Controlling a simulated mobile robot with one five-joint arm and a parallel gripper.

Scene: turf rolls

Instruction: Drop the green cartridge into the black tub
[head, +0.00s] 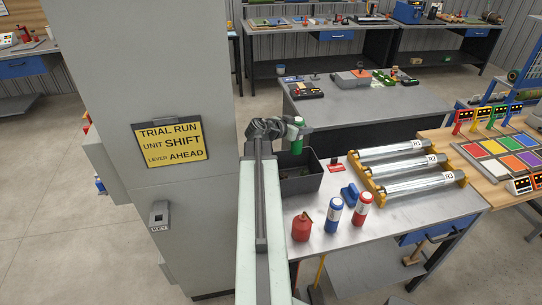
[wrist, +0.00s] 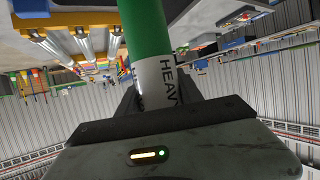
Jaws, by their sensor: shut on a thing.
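The green cartridge (head: 297,146) is held upright in my gripper (head: 298,128), above the table. In the wrist view the green cartridge (wrist: 146,40) has a white band with dark lettering and sits between the dark jaws of my gripper (wrist: 155,95). The black tub (head: 315,183) stands on the metal table. Its open top faces up, and the cartridge appears over its rear left part in the head view. The cartridge's exact height above the tub cannot be told. The tub's inside is dark, with some dim contents, and its left side is partly hidden by my arm.
A blue can (head: 333,212), a red-and-white can (head: 362,208) and a red canister (head: 302,227) stand in front of the tub. A grey cabinet (head: 170,80) stands left.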

